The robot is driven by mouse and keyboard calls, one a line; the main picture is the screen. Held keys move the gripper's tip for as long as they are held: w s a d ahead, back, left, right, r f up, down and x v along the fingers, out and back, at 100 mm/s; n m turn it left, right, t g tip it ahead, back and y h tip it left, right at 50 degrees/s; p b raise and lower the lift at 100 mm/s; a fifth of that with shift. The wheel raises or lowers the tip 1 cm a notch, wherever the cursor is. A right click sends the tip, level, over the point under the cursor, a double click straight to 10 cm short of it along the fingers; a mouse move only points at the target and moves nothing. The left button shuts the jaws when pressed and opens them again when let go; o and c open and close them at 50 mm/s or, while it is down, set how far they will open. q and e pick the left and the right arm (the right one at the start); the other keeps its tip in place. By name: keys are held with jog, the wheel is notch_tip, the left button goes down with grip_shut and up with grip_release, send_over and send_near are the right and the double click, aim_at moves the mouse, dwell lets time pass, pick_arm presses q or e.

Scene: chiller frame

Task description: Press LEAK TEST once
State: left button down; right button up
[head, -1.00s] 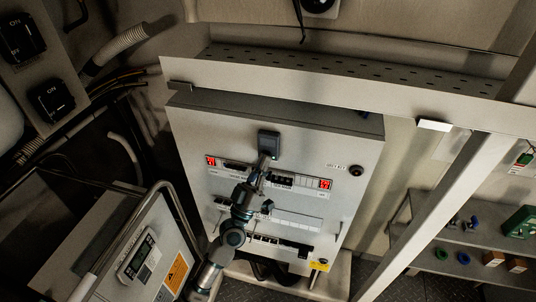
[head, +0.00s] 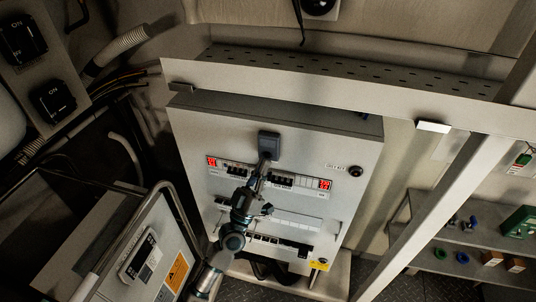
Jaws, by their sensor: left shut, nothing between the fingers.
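A grey panel cabinet (head: 200,125) stands in the middle of the head view, tilted in the picture. A round black button (head: 355,171) sits at its right beside a small label too small to read. A dark square box (head: 268,143) is mounted at the upper middle of the panel. I cannot read LEAK TEST on any part. My left gripper (head: 264,161) is shut and empty at the lower edge of the dark box; I cannot tell whether it touches. My left arm hides part of the panel below. My right gripper is not in view.
Red displays (head: 325,184) flank a row of breakers. A perforated tray (head: 350,77) runs above the cabinet. A slanted post (head: 425,215) and a shelf (head: 470,236) with small parts are at the right. A handled case (head: 190,250) stands at the lower left.

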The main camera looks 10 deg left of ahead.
pick_arm(q)
jog(key=s+p, duration=0.2)
jog(key=s, duration=0.4)
jog(key=shift+a, duration=0.15)
dwell(0.7)
